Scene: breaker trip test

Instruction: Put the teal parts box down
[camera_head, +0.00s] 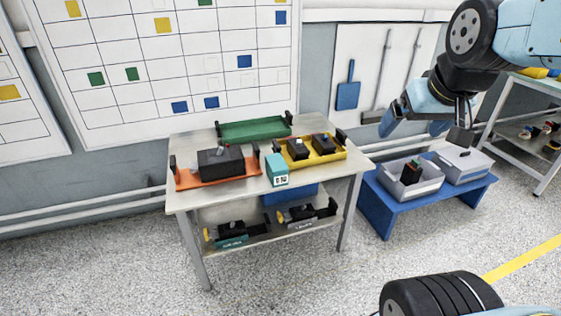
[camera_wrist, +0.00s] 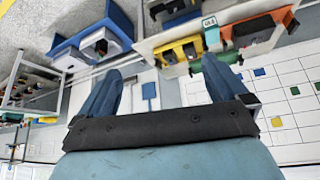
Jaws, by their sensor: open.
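The teal parts box (camera_head: 277,170) stands upright on the grey table's (camera_head: 207,203) front edge area, between the orange tray and the yellow tray. A white label with dark marks shows on its front. It also shows upside down in the wrist view (camera_wrist: 212,34), beyond my right-hand finger there. My gripper (camera_head: 416,122) is raised to the right of the table, well apart from the box. In the wrist view its two blue fingers (camera_wrist: 162,70) are spread wide with nothing between them.
An orange tray (camera_head: 187,181) with a dark device, a yellow tray (camera_head: 327,158) with two devices, and a green tray (camera_head: 254,130) crowd the tabletop. A blue bench (camera_head: 384,212) with two grey bins stands right. Open floor lies in front.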

